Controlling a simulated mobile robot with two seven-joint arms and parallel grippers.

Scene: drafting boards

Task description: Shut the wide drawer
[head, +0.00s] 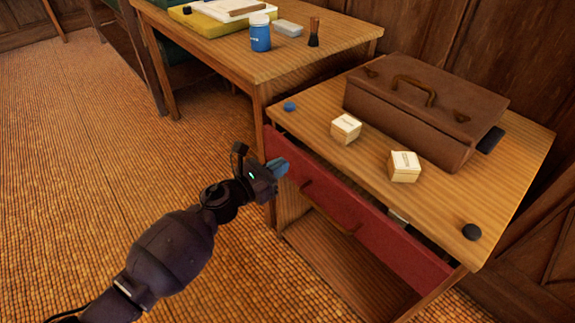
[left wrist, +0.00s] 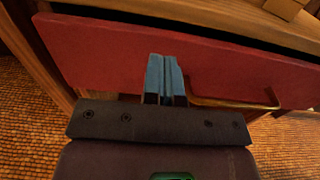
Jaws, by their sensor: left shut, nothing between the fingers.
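The wide drawer (head: 395,243) has a red front and sits under the top of the small wooden cabinet. It stands partly open, with a dark gap between its front and the cabinet top. Its red front fills the upper part of the left wrist view (left wrist: 110,55), with a brass bar handle (left wrist: 235,104) to the right of the fingers. My left gripper (head: 281,168) is shut and empty at the left end of the front. Its blue fingertips (left wrist: 164,62) overlap the red face; I cannot tell whether they touch it. My right gripper is not in view.
On the cabinet top (head: 510,195) are a brown case (head: 420,115), two small cream boxes (head: 346,128), a blue disc (head: 290,106) and a black knob (head: 472,231). A wooden table (head: 225,55) with a blue jar (head: 260,35) stands behind left. The floor at left is clear.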

